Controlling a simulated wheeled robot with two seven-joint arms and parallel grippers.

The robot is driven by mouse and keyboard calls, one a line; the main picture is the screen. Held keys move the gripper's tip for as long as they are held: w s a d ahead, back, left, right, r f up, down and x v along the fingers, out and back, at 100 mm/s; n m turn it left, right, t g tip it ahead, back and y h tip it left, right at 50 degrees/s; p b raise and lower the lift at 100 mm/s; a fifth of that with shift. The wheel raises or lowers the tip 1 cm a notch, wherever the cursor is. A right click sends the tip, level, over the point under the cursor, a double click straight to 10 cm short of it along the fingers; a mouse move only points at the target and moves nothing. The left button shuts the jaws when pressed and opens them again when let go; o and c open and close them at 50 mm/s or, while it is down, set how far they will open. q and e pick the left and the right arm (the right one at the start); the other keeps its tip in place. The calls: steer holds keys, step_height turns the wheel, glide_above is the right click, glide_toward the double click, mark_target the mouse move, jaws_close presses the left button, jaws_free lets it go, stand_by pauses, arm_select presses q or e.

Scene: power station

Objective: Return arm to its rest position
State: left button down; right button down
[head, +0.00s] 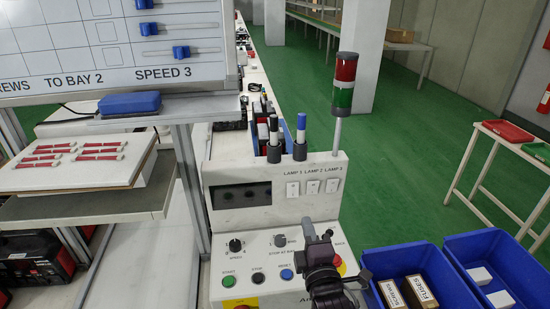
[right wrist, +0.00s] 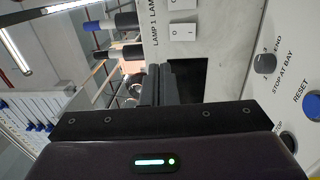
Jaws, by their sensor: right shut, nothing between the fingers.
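My right gripper (head: 318,240) is in front of the white control panel (head: 262,240), at its lower right, between the knobs and the red button (head: 337,260). In the right wrist view the gripper's fingers (right wrist: 160,72) are shut together with nothing between them. The panel's face fills the right of that view, with the blue RESET button (right wrist: 311,103) and the STOP AT BAY knob (right wrist: 265,63). I cannot tell whether the fingers touch the panel; they look apart from it. My left gripper is not in view.
Blue bins (head: 480,242) with boxes stand to the right of my right gripper. A red and green signal lamp (head: 344,82) rises from the panel. Markers stand in holders on its top. A shelf (head: 90,208) and whiteboard (head: 105,50) are at left. Green floor lies open behind.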

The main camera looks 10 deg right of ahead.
steer(key=s+f+m+g+y, duration=0.1)
steer(key=s+f+m+g, duration=0.6)
steer(key=f+m+g, duration=0.1)
steer(key=s+d+f+m+g, duration=0.2)
steer(key=s+d+m+g, duration=0.15)
steer(key=s, duration=0.35)
steer(key=s+d+f+m+g, duration=0.2)
steer(key=s+m+g, duration=0.25)
steer(key=s, duration=0.35)
step_height(320, 180, down, 31)
steer(key=s, duration=0.2)
steer(key=s+d+f+g+h, duration=0.1)
steer(key=s+d+f+g, duration=0.1)
steer(key=s+f, duration=1.6)
steer(key=shift+s+d+b, duration=0.3)
steer(key=shift+s+d, duration=0.15)
steer(key=shift+d, duration=0.05)
